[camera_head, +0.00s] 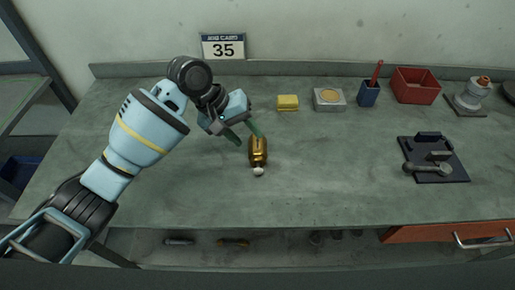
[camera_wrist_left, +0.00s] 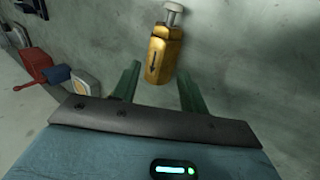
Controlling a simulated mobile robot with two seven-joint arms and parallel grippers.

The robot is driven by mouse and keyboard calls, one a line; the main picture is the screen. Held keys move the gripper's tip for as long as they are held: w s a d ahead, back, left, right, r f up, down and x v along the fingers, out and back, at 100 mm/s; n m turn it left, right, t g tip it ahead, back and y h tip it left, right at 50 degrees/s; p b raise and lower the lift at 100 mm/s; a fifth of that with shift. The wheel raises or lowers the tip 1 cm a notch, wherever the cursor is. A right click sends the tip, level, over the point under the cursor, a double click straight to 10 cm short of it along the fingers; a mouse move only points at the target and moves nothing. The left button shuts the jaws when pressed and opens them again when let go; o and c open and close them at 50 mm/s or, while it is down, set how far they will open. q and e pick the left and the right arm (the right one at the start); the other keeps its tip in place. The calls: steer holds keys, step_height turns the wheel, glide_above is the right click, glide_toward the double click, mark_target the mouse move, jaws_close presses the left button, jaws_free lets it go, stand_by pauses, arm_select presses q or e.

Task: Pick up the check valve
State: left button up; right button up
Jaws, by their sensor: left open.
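The check valve (camera_head: 258,151) is a brass body with a pale stem end, lying on the grey-green bench near the middle in the head view. It also shows in the left wrist view (camera_wrist_left: 164,54), with a dark arrow on its hexagonal body and the pale end pointing away from the gripper. My left gripper (camera_head: 248,136) is open, its green fingers just behind and to the left of the valve. In the left wrist view, the fingertips (camera_wrist_left: 158,76) point toward the valve's near end. I cannot tell whether they touch it. My right gripper is not in view.
A yellow block (camera_head: 288,103), a grey tin (camera_head: 329,100), a blue cup (camera_head: 368,94) and a red bin (camera_head: 415,86) stand along the back. A dark mat (camera_head: 434,173) with metal parts lies at right. The bench around the valve is clear.

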mark_target(253, 143)
arm_select(q)
steer(key=x, duration=0.4)
steer(key=shift+a, duration=0.1)
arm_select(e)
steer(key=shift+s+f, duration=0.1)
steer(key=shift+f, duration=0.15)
arm_select(q)
steer(key=c, duration=0.7)
steer(key=shift+r, duration=0.1)
